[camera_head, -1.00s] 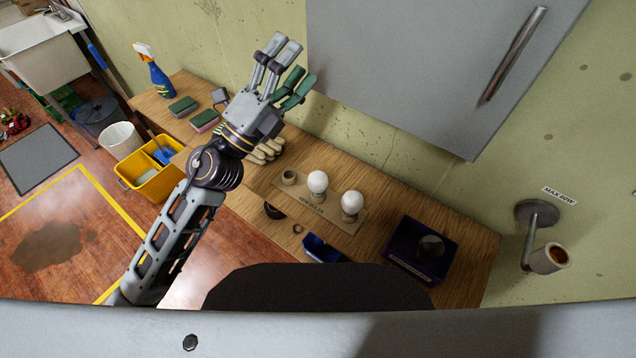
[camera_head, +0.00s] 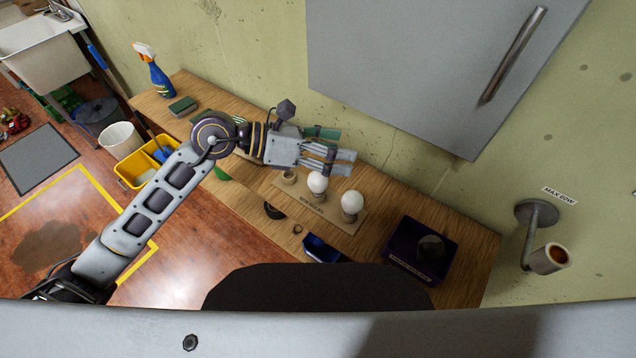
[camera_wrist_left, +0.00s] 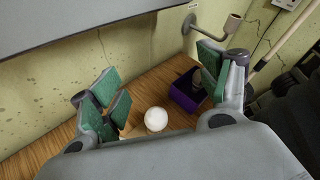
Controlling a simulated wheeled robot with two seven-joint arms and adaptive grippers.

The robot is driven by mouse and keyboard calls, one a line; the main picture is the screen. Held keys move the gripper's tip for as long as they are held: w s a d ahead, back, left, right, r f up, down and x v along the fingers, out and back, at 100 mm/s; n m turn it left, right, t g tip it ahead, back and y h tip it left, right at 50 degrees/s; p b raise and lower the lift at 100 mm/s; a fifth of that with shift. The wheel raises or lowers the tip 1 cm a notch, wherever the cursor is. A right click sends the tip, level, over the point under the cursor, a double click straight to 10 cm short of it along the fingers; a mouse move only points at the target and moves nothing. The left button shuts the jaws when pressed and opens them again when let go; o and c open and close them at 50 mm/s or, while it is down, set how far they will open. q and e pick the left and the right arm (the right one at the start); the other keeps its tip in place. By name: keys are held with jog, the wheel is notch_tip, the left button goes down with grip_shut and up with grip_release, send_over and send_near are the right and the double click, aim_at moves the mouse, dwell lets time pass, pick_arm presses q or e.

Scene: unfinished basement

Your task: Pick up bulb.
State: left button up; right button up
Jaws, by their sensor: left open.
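Two white bulbs stand upright on a light board on the wooden bench. In the head view, the left bulb (camera_head: 317,183) is just below my left fingertips and the right bulb (camera_head: 351,203) is a little farther right. My left gripper (camera_head: 330,152) is open, its fingers pointing right, above and behind the left bulb. In the left wrist view, one bulb (camera_wrist_left: 156,119) shows between the spread green-padded fingers (camera_wrist_left: 160,90), apart from both. The other bulb is not clear there. My right gripper is not in view.
An empty holder (camera_head: 289,177) is left of the bulbs. A dark purple box (camera_head: 393,262) and a blue bin (camera_head: 322,251) sit nearby. A grey cabinet (camera_head: 420,70) hangs above the bench. A wall lamp socket (camera_head: 548,259) is at right.

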pick_arm(q)
jog(key=w+a+f+m+y, duration=0.2)
jog(key=w+a+f+y, duration=0.2)
jog(key=a+f+y, duration=0.3)
jog(key=a+f, duration=0.2)
jog(key=a, duration=0.1)
jog(key=shift+a+y, duration=0.2)
jog(key=shift+y, duration=0.2)
